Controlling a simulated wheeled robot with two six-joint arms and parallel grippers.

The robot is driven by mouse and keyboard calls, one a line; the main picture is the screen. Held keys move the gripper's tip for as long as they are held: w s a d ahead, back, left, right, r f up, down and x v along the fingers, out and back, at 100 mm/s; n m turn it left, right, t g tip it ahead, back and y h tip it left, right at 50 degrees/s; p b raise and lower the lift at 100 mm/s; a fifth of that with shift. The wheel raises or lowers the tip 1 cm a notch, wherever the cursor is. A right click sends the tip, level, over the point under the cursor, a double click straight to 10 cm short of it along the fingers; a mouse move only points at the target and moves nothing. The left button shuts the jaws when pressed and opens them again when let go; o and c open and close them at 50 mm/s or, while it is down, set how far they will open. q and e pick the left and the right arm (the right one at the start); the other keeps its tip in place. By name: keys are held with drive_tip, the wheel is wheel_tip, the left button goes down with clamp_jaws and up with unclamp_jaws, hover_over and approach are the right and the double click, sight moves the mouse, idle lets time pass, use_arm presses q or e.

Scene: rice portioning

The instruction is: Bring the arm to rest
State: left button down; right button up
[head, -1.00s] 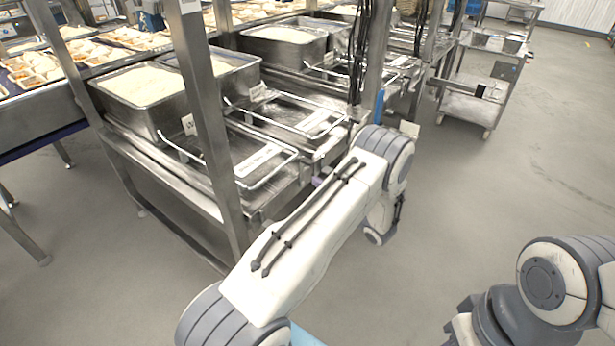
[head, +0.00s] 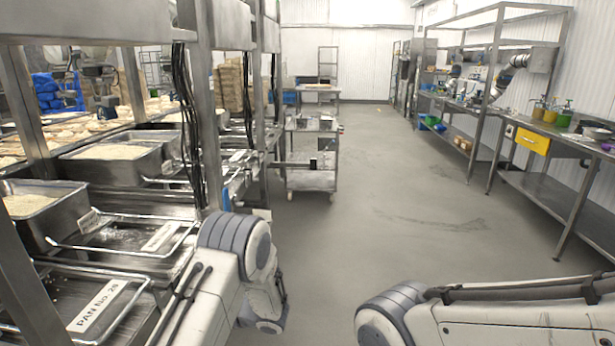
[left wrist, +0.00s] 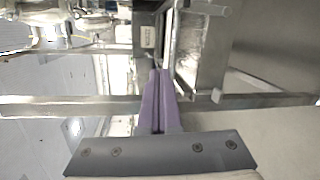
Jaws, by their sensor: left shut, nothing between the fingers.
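My left arm (head: 215,280) stands beside the steel pan rack at the lower left of the head view. Its gripper is hidden there. In the left wrist view my left gripper (left wrist: 158,75) shows as two purple fingers pressed together with nothing between them. Steel rack parts (left wrist: 190,55) lie beyond and beside the fingers; I cannot tell whether they touch. My right arm (head: 500,315) lies across the lower right of the head view. Its gripper is out of view.
A steel cart (head: 312,170) stands ahead. A workbench (head: 560,140) with a yellow drawer (head: 532,141) runs along the right wall. The floor (head: 400,210) between is clear.

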use_arm(q)
drive_tip(key=s+d+r+n+g+h+p, duration=0.1)
drive_tip(key=s+d+r+n+h+p, duration=0.1)
drive_tip(key=s+d+r+n+h, duration=0.3)
drive_tip(key=s+d+r+n+g+h+p, duration=0.1)
drive_tip(key=s+d+r+n+h, duration=0.5)
drive_tip(key=s+d+n, duration=0.7)
drive_tip(key=s+d+r+n+h+p, duration=0.3)
drive_tip(key=s+d+r+n+h, duration=0.3)
drive_tip(key=s, duration=0.6)
drive_tip(key=d+r+n, duration=0.2)
drive_tip(key=d+n, duration=0.1)
drive_tip(key=n, duration=0.1)
drive_tip(key=shift+s+d+n+g, duration=0.3)
drive_tip(key=shift+s+d+g, duration=0.05)
drive_tip(key=shift+g, duration=0.05)
